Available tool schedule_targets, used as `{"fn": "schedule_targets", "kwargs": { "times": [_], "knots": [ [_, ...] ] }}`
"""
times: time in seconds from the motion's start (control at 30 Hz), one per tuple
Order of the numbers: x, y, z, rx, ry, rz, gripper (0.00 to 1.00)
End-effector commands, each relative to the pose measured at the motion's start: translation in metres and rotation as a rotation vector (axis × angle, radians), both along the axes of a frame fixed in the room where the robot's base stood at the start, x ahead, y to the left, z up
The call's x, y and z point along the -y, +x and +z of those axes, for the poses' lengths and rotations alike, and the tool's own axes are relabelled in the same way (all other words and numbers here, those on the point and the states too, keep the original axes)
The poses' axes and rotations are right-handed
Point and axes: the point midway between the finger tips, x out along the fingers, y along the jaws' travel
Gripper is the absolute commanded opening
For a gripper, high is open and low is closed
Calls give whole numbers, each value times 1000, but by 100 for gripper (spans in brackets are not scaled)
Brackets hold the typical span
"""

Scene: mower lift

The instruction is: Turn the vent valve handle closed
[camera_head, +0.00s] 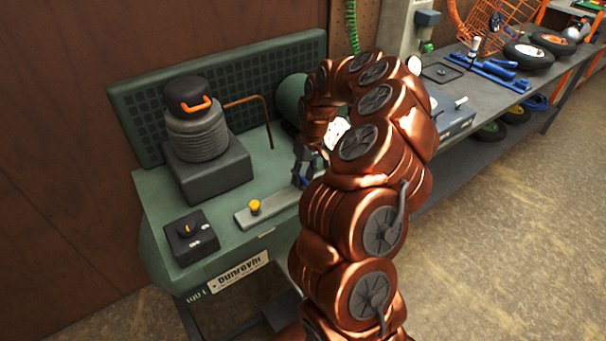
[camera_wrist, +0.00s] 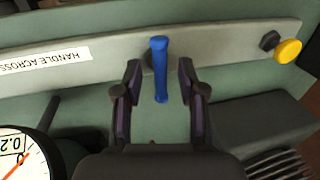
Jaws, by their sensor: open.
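The vent valve handle is a blue lever (camera_wrist: 160,68) in the wrist view. It is mounted on a pale grey strip (camera_wrist: 222,45) and runs nearly straight down the picture from it, roughly across the strip's length. My gripper (camera_wrist: 160,78) is open, with one dark finger on each side of the lever. A gap shows between each finger and the lever. In the head view my gripper (camera_head: 306,163) is over the green bench, partly hidden by my copper arm. The lever cannot be made out clearly there.
A yellow knob (camera_wrist: 289,52) sits on the strip's right end. A white label (camera_wrist: 45,62) reads upside down "HANDLE ACROSS". A dial gauge (camera_wrist: 22,155) is at lower left.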

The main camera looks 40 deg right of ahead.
Motion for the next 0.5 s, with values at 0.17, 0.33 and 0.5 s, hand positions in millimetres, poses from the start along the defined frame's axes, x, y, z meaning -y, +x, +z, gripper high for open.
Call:
{"fn": "schedule_targets", "kwargs": {
  "times": [0.17, 0.33, 0.5],
  "knots": [
    [0, 0, -1, 0, 0, -1, 40],
    [0, 0, -1, -1, 0, -1, 28],
    [0, 0, -1, -1, 1, 0, 10]
  ]
}}
